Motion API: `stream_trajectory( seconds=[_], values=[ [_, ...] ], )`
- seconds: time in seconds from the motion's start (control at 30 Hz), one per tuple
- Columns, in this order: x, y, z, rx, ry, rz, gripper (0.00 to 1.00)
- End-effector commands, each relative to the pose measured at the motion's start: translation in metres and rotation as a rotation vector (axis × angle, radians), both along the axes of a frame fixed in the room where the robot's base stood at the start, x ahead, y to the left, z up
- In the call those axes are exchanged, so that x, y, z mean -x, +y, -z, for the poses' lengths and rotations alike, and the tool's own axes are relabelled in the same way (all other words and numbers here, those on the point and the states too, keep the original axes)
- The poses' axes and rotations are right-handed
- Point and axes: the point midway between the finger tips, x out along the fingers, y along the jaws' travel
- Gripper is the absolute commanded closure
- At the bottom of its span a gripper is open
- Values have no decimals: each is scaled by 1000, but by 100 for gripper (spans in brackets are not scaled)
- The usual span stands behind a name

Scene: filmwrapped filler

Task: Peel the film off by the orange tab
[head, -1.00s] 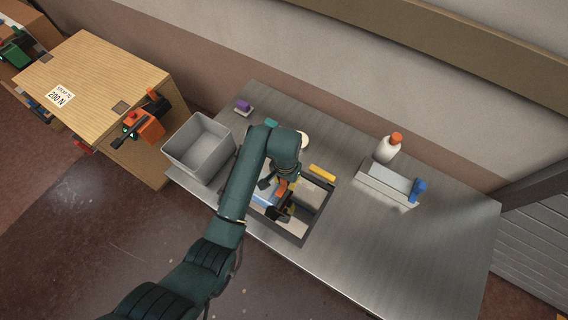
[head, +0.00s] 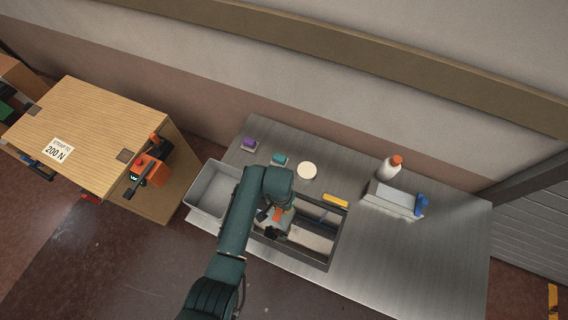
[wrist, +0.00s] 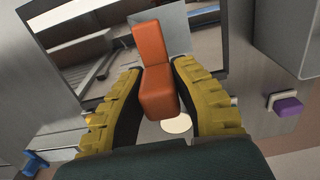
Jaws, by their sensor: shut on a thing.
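My gripper (wrist: 158,100) has its two yellow ridged fingers closed around the orange tab (wrist: 152,55), seen in the wrist view. A pale grey sheet, apparently the film (wrist: 187,35), shows behind the tab; where it joins the tab is hidden. In the head view my gripper (head: 270,217) is over the left part of a dark-framed tray (head: 296,260), with the orange tab (head: 277,213) at its fingers. The tray has compartments and a pale panel (head: 310,238) inside. My arm hides part of the tray's left side.
A grey bin (head: 190,207) stands left of the tray. Behind the tray are a purple item (head: 249,144), a teal item (head: 279,158), a white disc (head: 306,170) and a yellow bar (head: 336,200). A white bottle (head: 389,168) and a blue-handled block stand right. The table's right side is clear.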

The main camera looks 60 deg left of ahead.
Motion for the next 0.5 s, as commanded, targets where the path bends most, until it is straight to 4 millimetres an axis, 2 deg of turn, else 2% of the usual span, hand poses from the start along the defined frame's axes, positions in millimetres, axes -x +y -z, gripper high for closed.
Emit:
stream_trajectory(
  seconds=[0.5],
  values=[
    [26, 43, -32, -2, -1, -2, 100]
  ],
)
